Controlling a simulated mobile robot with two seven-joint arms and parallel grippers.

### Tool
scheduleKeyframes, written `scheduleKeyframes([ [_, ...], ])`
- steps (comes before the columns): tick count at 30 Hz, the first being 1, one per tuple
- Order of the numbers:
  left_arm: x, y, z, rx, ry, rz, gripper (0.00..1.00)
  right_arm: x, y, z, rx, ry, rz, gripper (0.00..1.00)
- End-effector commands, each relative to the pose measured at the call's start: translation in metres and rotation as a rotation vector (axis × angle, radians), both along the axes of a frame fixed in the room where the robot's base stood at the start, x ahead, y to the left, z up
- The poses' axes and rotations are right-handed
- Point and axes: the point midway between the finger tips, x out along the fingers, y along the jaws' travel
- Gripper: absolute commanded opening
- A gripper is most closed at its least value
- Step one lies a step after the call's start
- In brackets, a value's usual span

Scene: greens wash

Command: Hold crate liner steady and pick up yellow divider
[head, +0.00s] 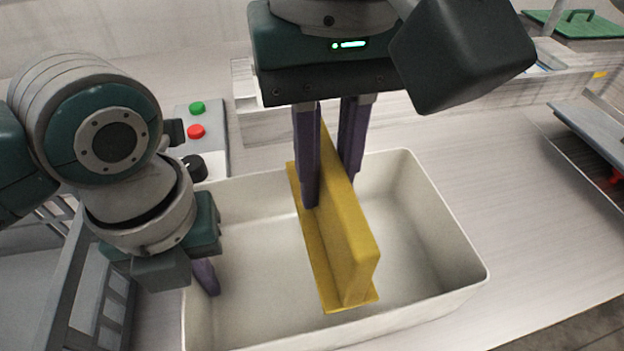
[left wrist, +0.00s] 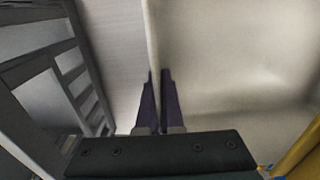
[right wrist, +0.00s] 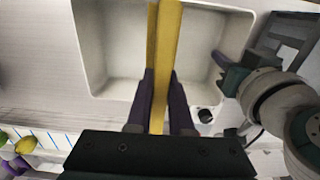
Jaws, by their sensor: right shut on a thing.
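The crate liner (head: 440,215) is a white open rectangular tub on the counter; it also shows in the right wrist view (right wrist: 92,50). The yellow divider (head: 350,235) is a long upright plate with a flat flange along its bottom, inside the liner's outline. My right gripper (head: 329,192) is shut on the divider's upper part, one finger on each side. I cannot tell whether the divider touches the liner floor. My left gripper (head: 206,282) is at the liner's left wall, partly hidden by its own arm. In the left wrist view its fingers (left wrist: 159,76) pinch the wall's rim.
A control panel with a green button (head: 197,107), a red button (head: 196,131) and a black knob (head: 195,168) stands behind the liner's left corner. A grey rack (head: 85,290) is at the left.

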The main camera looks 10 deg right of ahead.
Motion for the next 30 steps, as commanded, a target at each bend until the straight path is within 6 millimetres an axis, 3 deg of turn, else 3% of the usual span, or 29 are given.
scheduleKeyframes([
  [3, 0.000, 0.000, 0.000, 0.000, 0.000, 0.000, 0.00, 0.001, 0.000, 0.034, 0.001, -0.008, 0.004, 0.00],
  [10, 0.000, 0.000, 0.000, 0.000, 0.000, 0.000, 0.00, 0.001, 0.000, 0.067, -0.001, -0.005, 0.000, 0.00],
  [23, 0.000, 0.000, 0.000, 0.000, 0.000, 0.000, 0.00, 0.000, 0.000, 0.078, 0.000, 0.001, 0.000, 0.00],
  [30, 0.000, 0.000, 0.000, 0.000, 0.000, 0.000, 0.29, 0.000, 0.000, 0.077, 0.000, 0.001, 0.000, 0.00],
])
